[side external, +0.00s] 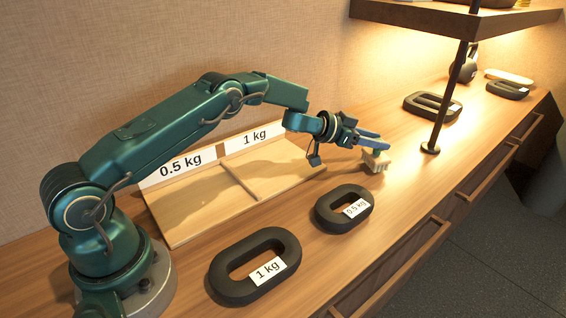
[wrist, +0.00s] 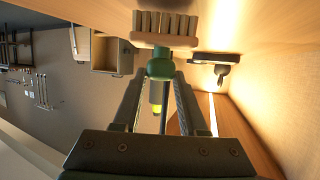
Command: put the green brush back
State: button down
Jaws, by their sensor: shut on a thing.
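The green brush has a pale wooden head (side external: 376,162) with bristles. In the side view it is at my gripper's fingertips, over or on the wooden counter; I cannot tell whether it touches. My gripper (side external: 374,142) is shut on the brush. In the wrist view the fingertips (wrist: 161,75) close around the brush's green neck (wrist: 160,67). The wooden head (wrist: 165,41) and bristles (wrist: 166,22) point away from my gripper. The handle, with a yellow-green part (wrist: 156,108), lies back between the fingers.
A tray (side external: 232,178) labelled 0.5 kg and 1 kg is empty. Black weights marked 1 kg (side external: 254,267) and 0.5 kg (side external: 344,208) lie before it. A dark shelf post (side external: 444,100), another black weight (side external: 431,105) and a kettlebell (side external: 466,68) are farther right.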

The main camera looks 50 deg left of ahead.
jog(key=shift+f, duration=0.45)
jog(key=shift+c, duration=2.3)
grip_release()
jog(key=shift+f, duration=0.1)
